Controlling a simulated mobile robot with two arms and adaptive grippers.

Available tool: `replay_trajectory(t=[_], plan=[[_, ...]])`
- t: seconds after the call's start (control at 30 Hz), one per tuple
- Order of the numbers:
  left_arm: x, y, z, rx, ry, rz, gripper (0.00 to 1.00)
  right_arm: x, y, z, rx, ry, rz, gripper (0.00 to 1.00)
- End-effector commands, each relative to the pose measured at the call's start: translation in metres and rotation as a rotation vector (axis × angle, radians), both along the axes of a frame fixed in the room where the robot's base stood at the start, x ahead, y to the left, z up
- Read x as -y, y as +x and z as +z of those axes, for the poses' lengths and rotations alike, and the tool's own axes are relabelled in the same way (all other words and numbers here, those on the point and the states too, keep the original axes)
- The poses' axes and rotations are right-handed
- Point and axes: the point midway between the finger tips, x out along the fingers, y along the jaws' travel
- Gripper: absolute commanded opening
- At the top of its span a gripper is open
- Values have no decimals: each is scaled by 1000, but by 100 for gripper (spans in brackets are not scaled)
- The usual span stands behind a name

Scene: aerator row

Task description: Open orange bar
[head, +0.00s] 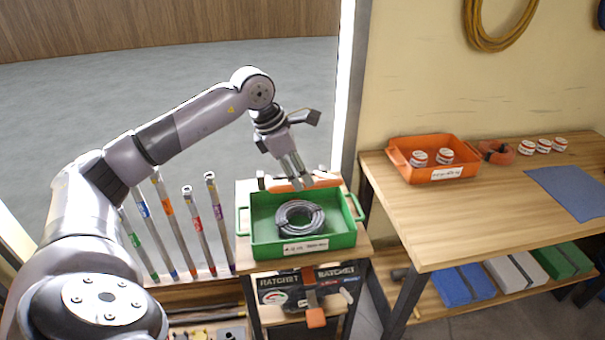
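An upright bar with an orange band (167,207) stands in a row of several metal bars at the left, each with a differently coloured band. An orange bar-like piece (277,187) also lies along the back edge of the green tray (258,243), partly hidden by my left gripper. My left gripper (297,179) points down at this piece, its fingertips close to it. The fingers look near each other; I cannot tell whether they touch or hold anything. My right gripper is not in view.
A wooden bench (450,222) at the right carries an orange bin (400,168), several white-lidded tins and a blue cloth (570,192). Grey floor lies open behind the bars.

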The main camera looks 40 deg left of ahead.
Motion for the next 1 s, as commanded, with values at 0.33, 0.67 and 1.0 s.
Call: replay_trajectory(t=[0.33, 0.67, 1.0], plan=[[-13, -2, 24, 1, 1, 2, 37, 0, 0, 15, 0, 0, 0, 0], [-24, -4, 45, 1, 1, 3, 37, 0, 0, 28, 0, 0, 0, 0], [-35, -7, 65, 0, 0, 1, 37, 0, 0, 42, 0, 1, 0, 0]])
